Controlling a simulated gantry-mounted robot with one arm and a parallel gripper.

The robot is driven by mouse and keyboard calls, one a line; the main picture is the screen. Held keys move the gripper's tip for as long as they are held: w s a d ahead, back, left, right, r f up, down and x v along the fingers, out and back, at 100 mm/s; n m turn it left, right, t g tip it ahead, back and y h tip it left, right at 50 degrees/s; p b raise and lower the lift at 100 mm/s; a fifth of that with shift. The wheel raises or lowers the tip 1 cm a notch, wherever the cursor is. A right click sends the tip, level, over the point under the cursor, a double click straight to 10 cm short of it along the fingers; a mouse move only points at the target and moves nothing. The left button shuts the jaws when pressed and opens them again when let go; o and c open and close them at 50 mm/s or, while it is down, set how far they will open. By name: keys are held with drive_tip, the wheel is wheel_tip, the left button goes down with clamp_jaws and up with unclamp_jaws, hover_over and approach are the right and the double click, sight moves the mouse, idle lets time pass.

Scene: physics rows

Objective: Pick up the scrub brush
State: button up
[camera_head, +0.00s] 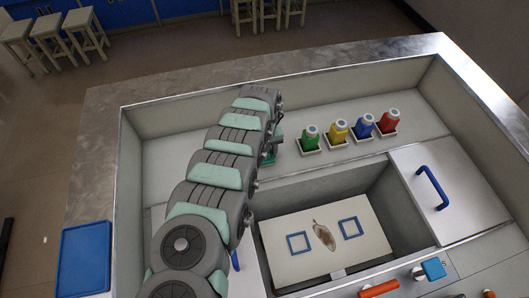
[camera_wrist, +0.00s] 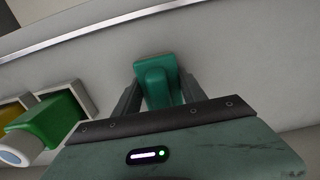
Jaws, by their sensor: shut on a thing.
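The scrub brush is a teal-green block with a raised grip, between my fingers in the wrist view (camera_wrist: 157,80). In the head view only a small teal part of the scrub brush (camera_head: 267,158) shows beside the end of my arm. My gripper (camera_wrist: 160,95) is shut on the brush, with one dark finger on each side. Its fingers are mostly hidden behind my arm in the head view. The brush is close to the pale back ledge of the unit; I cannot tell whether it touches it. Its underside is hidden.
Green (camera_head: 311,138), yellow (camera_head: 338,130), blue (camera_head: 364,126) and red (camera_head: 388,121) bottles stand in small holders right of my gripper. A sunken basin holds a white board (camera_head: 285,226) with two blue squares and a brownish patch. A blue-handled panel (camera_head: 462,200) lies right.

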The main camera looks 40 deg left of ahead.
drive_tip(key=shift+c, duration=0.5)
drive_tip(key=shift+r, duration=0.15)
drive_tip(key=shift+r, duration=0.55)
wheel_tip(320, 180, up, 19)
drive_tip(key=p, duration=0.6)
drive_tip(key=shift+f, duration=0.15)
